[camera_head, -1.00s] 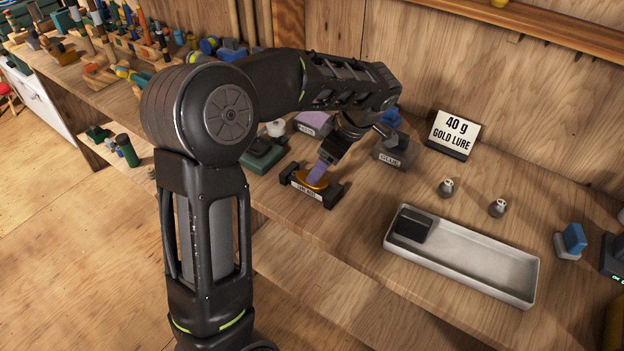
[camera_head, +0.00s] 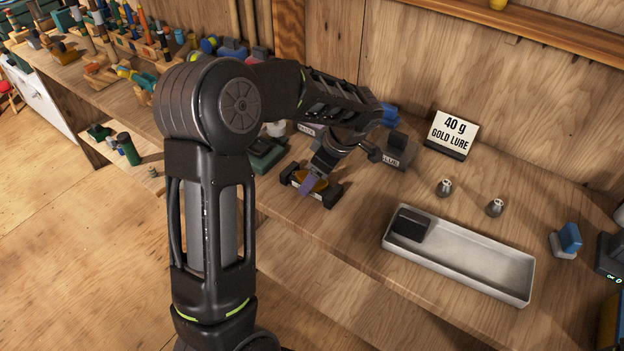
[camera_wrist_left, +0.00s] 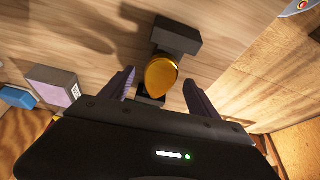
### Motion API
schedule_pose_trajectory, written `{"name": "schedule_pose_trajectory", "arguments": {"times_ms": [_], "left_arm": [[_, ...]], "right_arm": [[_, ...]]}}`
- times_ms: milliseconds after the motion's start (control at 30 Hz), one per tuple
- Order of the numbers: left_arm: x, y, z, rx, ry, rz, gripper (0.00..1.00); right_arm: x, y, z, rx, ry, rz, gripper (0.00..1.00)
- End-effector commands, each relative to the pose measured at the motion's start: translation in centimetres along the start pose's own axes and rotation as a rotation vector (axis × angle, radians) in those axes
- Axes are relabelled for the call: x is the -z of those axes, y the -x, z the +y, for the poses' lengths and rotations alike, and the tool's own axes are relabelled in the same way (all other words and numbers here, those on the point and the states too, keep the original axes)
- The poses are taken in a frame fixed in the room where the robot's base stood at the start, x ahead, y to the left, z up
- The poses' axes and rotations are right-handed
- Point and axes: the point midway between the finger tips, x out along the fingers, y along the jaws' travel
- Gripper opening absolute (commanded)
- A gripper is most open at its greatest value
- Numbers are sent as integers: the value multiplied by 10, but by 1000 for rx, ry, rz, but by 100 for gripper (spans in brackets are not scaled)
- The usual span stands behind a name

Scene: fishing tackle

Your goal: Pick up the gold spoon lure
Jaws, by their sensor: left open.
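The gold spoon lure (camera_head: 318,183) rests on a small dark stand (camera_head: 331,197) with a label on its front. In the left wrist view the lure (camera_wrist_left: 161,75) is a rounded gold shape, and the stand (camera_wrist_left: 177,38) shows at both ends of it. My left gripper (camera_head: 309,187) is low over the stand and hides part of the lure. In the left wrist view its jaws (camera_wrist_left: 159,78) are open, with one purple-grey finger on each side of the lure and a visible gap on both sides. My right gripper is not in view.
A "40 g GOLD LURE" sign (camera_head: 452,134) stands right of the arm. A pale tray (camera_head: 480,272) with a dark block (camera_head: 411,224) lies further right, beside two small metal weights (camera_head: 444,187). Other stands, including a grey one (camera_head: 398,150), sit close behind the gripper.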

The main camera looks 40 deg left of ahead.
Motion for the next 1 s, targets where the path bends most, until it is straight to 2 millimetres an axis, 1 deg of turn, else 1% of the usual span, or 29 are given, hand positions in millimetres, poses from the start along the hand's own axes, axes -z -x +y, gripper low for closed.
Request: {"name": "schedule_pose_trajectory", "arguments": {"times_ms": [300,1000], "left_arm": [[0,0,0,0,0,0,69],[0,0,0,0,0,0,12]], "right_arm": [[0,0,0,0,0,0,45],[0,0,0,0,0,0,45]]}}
